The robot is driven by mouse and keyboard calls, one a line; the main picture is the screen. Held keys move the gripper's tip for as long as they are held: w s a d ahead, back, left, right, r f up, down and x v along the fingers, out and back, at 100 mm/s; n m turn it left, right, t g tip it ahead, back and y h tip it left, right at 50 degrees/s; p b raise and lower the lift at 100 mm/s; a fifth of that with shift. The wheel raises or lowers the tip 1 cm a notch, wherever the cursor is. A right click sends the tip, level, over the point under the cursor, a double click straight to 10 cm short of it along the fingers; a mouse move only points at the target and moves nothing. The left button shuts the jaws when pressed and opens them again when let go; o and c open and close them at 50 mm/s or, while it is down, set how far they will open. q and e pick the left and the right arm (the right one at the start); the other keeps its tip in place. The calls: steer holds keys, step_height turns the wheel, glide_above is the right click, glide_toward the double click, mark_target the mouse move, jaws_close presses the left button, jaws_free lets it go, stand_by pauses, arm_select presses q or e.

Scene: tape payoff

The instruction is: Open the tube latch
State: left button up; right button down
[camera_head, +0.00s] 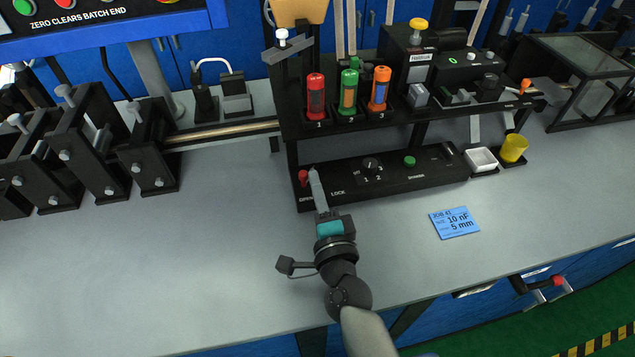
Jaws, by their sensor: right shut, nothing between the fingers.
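The tube latch appears to be the small lever with a red knob (303,176) at the left end of the lower black panel (430,172). A "LOCK" label and a partly covered label to its left are printed on the panel's front edge below. The red knob stands at the left side, above the partly covered label. My right gripper (313,172) is shut and empty, its fingertips just right of the knob; I cannot tell whether they touch it. Red (316,97), green (349,94) and orange (379,90) tubes stand on the shelf above, numbered 1 to 3. My left gripper is out of view.
A selector dial (371,164) and a green button (409,161) sit on the same panel. A white tray (481,160) and yellow cup (513,148) stand at its right. A blue job card (454,222) lies on the bench. The left bench front is clear.

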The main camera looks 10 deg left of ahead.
steer(key=shift+s+a+g, duration=0.2)
steer(key=shift+a+g, duration=0.1)
steer(key=shift+a, duration=0.6)
steer(key=shift+s, duration=0.1)
steer(key=shift+s+d, duration=0.1)
steer(key=shift+s, duration=0.05)
steer(key=v, duration=1)
steer(key=d+v, duration=0.1)
steer(key=v, duration=0.3)
steer(key=shift+s+d+f+p, duration=0.1)
steer(key=shift+d+f+p, duration=0.2)
steer(key=shift+s, duration=0.1)
